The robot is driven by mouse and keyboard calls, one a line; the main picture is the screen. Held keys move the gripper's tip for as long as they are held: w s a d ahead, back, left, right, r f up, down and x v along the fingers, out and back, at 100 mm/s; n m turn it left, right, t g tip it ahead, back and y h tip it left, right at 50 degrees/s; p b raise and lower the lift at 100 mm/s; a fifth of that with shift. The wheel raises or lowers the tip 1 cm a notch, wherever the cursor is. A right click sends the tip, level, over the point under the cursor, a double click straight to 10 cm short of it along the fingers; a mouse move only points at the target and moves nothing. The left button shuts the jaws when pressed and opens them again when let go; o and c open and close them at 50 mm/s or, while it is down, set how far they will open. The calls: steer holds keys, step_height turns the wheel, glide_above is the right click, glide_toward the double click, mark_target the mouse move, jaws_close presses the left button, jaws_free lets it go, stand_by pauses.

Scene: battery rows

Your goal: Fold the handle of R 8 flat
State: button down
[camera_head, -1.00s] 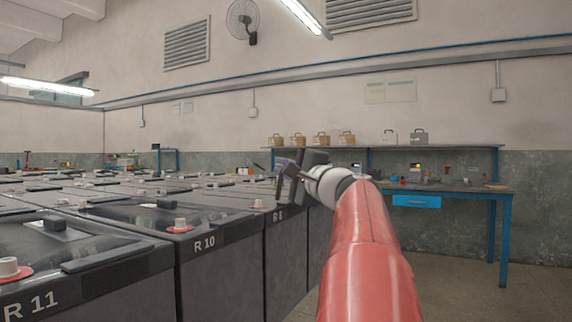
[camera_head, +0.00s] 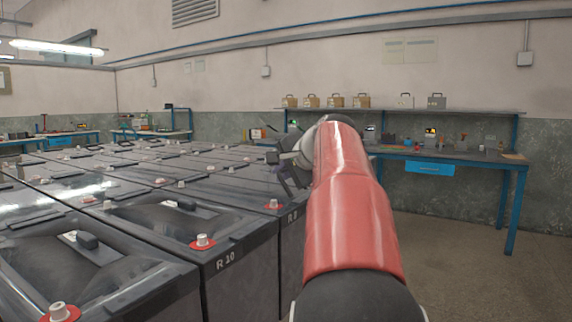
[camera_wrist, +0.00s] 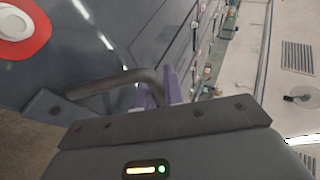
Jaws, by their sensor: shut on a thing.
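Battery R 8 (camera_head: 291,236) is a dark block beyond R 10, its label partly covered by my red arm. Its top shows in the wrist view with a white terminal post on a red ring (camera_wrist: 20,32). A dark curved handle (camera_wrist: 112,82) runs across the wrist view into my gripper (camera_wrist: 152,95) and appears to stand off the lid. The purple fingers are shut on this handle. In the head view my gripper (camera_head: 284,172) is over the R 8 lid, partly hidden by my wrist and small. The handle's angle is hard to tell there.
Battery R 10 (camera_head: 236,262) stands nearer, in a close row, its handle (camera_head: 180,204) low on the lid. More batteries fill the left. A blue-legged workbench (camera_head: 470,158) stands along the back wall. Open floor (camera_head: 450,270) lies at the right.

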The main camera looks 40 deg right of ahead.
steer(key=shift+w+a+f+g, duration=0.1)
steer(key=shift+w+f+g, duration=0.2)
steer(key=shift+g, duration=0.2)
steer(key=c, duration=1.5)
jaws_free()
